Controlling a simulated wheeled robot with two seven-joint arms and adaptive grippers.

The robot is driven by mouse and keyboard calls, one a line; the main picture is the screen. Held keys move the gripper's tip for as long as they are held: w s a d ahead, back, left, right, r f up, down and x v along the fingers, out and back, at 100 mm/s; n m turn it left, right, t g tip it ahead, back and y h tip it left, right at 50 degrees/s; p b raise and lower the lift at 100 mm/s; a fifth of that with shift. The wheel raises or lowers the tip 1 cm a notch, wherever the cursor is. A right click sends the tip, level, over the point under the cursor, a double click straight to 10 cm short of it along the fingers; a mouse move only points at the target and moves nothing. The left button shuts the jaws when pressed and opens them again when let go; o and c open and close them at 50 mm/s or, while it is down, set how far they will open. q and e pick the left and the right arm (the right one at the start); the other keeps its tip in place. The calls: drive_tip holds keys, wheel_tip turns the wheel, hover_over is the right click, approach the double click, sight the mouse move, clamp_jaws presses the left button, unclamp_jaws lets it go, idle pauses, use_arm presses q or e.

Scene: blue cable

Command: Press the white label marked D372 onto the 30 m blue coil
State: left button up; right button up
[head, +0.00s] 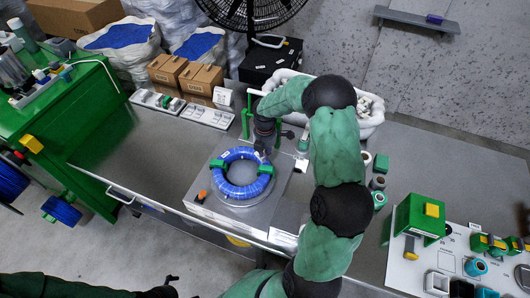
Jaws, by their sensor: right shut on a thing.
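The blue coil (228,187) lies flat on a grey plate on the metal bench, with green clips at its left and right sides. My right gripper (262,151) points down at the coil's upper right edge. It is shut on a small white piece, which I take as the white label (263,158); its marking is too small to read. I cannot tell whether the label touches the coil. My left gripper (169,288) is low at the bottom edge, away from the bench, and its fingers are too small to judge.
An orange button (201,196) is at the plate's left corner. Cardboard boxes (186,76) and white trays (182,106) stand behind. A white bin (372,116) is behind my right arm. Rolls (380,182) and a green box (420,216) lie right. The bench left of the coil is clear.

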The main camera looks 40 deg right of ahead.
drive_tip(key=shift+f, duration=0.15)
idle(0.7)
drive_tip(key=o, duration=0.5)
drive_tip(key=shift+c, duration=0.2)
drive_tip(key=shift+o, duration=0.3)
drive_tip(key=o, duration=0.5)
drive_tip(key=shift+r+p, duration=2.8)
drive_tip(key=shift+r, duration=0.75)
drive_tip(key=shift+f, duration=0.1)
